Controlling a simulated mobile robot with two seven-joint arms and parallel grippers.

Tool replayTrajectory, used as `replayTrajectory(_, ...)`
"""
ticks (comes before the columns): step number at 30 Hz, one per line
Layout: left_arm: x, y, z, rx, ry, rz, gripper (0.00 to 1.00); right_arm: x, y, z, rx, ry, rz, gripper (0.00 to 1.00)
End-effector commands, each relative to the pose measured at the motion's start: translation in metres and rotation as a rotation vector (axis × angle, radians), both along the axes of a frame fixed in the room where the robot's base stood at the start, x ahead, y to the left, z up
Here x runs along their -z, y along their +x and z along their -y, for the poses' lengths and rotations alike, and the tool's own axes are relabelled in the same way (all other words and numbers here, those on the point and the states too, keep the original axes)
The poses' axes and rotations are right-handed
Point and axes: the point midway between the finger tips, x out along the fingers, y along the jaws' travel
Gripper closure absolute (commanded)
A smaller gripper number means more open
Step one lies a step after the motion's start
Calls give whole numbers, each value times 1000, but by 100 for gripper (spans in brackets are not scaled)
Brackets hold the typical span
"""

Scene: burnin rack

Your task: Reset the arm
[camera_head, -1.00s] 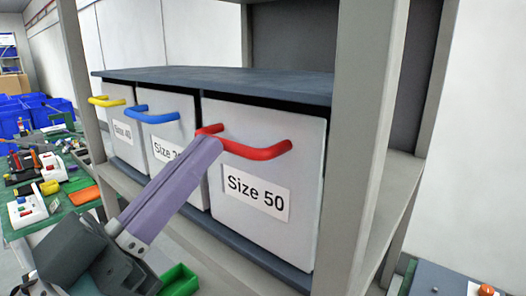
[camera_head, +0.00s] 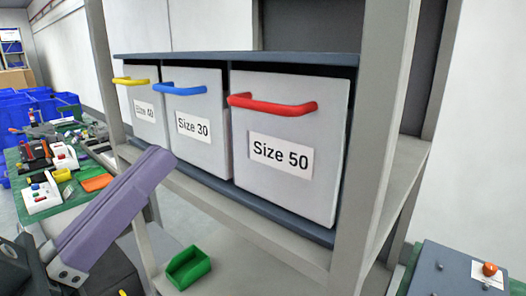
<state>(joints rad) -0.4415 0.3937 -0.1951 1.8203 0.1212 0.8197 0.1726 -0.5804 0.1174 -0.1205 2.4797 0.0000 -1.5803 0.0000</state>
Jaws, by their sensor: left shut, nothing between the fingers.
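My left gripper (camera_head: 160,160), with long purple fingers, reaches in from the lower left in the head view. It is shut and empty, apart from the drawers and in front of them to the left. The rack holds three light drawers: Size 40 (camera_head: 146,127) with a yellow handle, Size 30 (camera_head: 198,146) with a blue handle, and Size 50 (camera_head: 286,187) with a red handle (camera_head: 272,105). All three fronts look about flush. My right gripper is out of view.
A rack post (camera_head: 372,150) stands right of the drawers. A green bin (camera_head: 188,267) sits on the lower shelf. At left, a green table (camera_head: 62,206) carries several devices, with blue crates (camera_head: 40,107) behind. A grey box with an orange knob (camera_head: 490,269) is at lower right.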

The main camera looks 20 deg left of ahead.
Motion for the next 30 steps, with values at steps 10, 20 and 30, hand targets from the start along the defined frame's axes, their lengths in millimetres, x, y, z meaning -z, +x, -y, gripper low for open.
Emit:
replayTrajectory(10, 20, -29, -13, -1, 0, 1, 100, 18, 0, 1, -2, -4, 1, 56)
replayTrajectory(20, 62, 6, 1, -74, 105, -312, 100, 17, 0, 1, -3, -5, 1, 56)
replayTrajectory(30, 158, -5, 0, -187, 345, -1023, 100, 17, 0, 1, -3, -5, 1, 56)
